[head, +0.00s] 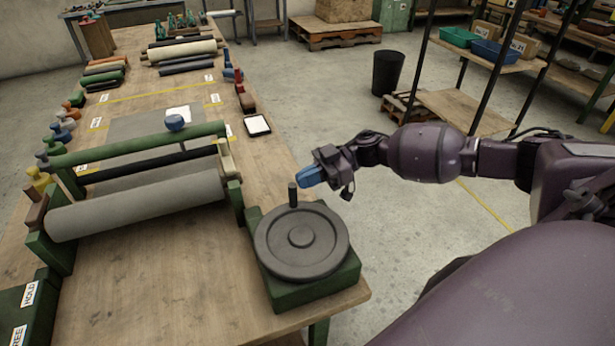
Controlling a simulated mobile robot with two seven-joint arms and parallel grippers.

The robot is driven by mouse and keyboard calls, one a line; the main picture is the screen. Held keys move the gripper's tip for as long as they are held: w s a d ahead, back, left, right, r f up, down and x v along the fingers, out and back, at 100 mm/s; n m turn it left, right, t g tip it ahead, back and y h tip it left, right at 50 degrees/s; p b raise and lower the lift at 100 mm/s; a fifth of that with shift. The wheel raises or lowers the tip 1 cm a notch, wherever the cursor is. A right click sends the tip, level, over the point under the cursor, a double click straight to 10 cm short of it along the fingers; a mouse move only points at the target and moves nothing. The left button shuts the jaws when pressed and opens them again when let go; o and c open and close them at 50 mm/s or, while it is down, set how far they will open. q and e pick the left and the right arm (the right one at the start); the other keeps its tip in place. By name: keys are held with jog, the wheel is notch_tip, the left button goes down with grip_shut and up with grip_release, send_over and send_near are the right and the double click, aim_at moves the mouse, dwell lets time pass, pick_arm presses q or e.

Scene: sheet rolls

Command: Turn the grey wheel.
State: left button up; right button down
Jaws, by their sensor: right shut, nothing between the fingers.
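The grey wheel (301,243) is a flat round disc with a raised hub. It lies on a green base at the front right corner of the wooden table. A short dark upright handle (292,194) stands on its far rim. My right gripper (304,178), with blue fingers, is shut and empty. It is just above and to the right of the handle in the picture, with a small gap seeming to show between them. My left gripper is not in view.
A green roller frame (140,146) with a large grey roll (135,203) stands left of the wheel. Further rolls lie at the far end of the table (140,290). A black bin (388,72) and a shelf rack stand beyond my right arm.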

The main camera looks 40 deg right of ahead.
jog(key=shift+w+a+f+n+g+b, duration=0.15)
jog(key=shift+w+a+n+g+b, duration=0.25)
jog(key=shift+n+g+b, duration=0.3)
jog(key=a+n+g+b, duration=0.1)
jog(key=w+n+g+b, duration=0.1)
jog(key=g, duration=0.1)
jog(key=shift+a+f, duration=0.15)
jog(key=shift+a, duration=0.2)
jog(key=shift+w+a+n+g+b, duration=0.1)
jog(key=shift+a+n+g+b, duration=0.25)
jog(key=shift+g, duration=0.35)
jog(key=n+g, duration=0.1)
jog(key=a+n+g+b, duration=0.1)
jog(key=shift+w+a+g+h, duration=0.25)
jog(key=shift+g+h, duration=0.05)
jog(key=shift+h, duration=0.1)
jog(key=shift+a+r, duration=0.35)
jog(key=shift+a, duration=0.3)
